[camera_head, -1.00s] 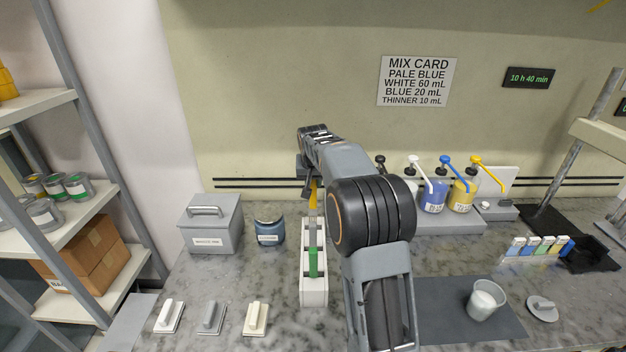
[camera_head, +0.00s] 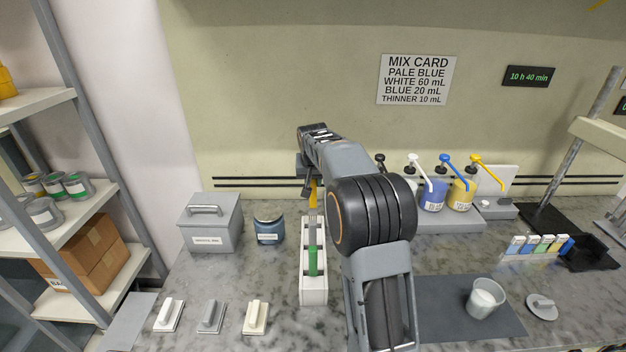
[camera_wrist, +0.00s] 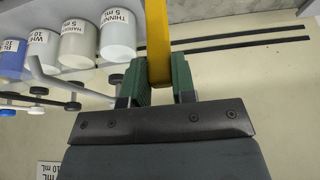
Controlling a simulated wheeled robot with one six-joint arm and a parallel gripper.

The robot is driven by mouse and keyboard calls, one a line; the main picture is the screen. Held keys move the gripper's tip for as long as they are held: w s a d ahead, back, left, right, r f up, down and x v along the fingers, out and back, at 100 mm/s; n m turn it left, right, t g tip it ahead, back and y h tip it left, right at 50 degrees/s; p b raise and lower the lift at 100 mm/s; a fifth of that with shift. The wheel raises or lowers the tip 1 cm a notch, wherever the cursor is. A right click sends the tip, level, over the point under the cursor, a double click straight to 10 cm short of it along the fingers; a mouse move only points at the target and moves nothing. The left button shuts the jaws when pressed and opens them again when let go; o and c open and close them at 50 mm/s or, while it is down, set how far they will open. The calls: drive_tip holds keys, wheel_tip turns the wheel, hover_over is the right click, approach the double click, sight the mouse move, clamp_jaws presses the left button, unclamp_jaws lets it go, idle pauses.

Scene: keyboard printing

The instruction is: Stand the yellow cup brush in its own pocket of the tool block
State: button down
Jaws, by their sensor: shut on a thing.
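My gripper (camera_wrist: 158,85) is shut on the yellow cup brush (camera_wrist: 157,40), whose yellow handle stands between the green-padded jaws in the wrist view. In the head view the yellow brush (camera_head: 313,193) hangs below my gripper (camera_head: 308,182), over the far part of the white tool block (camera_head: 314,297). Its lower end seems to be at or just above the block's far end; I cannot tell whether it is inside a pocket. A green-handled tool (camera_head: 312,262) stands in the block, nearer the front.
A grey lidded box (camera_head: 210,230) and a dark blue jar (camera_head: 269,232) stand left of the block. Several small handled pads (camera_head: 256,318) lie in front. Pump bottles (camera_head: 432,195) stand to the right. A glass cup (camera_head: 484,298) is on a dark mat (camera_head: 430,300).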

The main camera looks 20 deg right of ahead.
sight(313, 199)
drive_tip(key=shift+f, duration=0.2)
drive_tip(key=shift+f+b, duration=1.2)
drive_tip(key=shift+f, duration=0.35)
drive_tip(key=shift+f, duration=0.15)
drive_tip(key=shift+f+b, duration=1.7)
drive_tip(key=shift+f, duration=0.55)
drive_tip(key=c, duration=0.9)
unclamp_jaws()
drive_tip(key=shift+o, duration=0.2)
drive_tip(key=shift+r, duration=0.1)
drive_tip(key=shift+r+p, duration=2.75)
drive_tip(key=shift+r, duration=0.75)
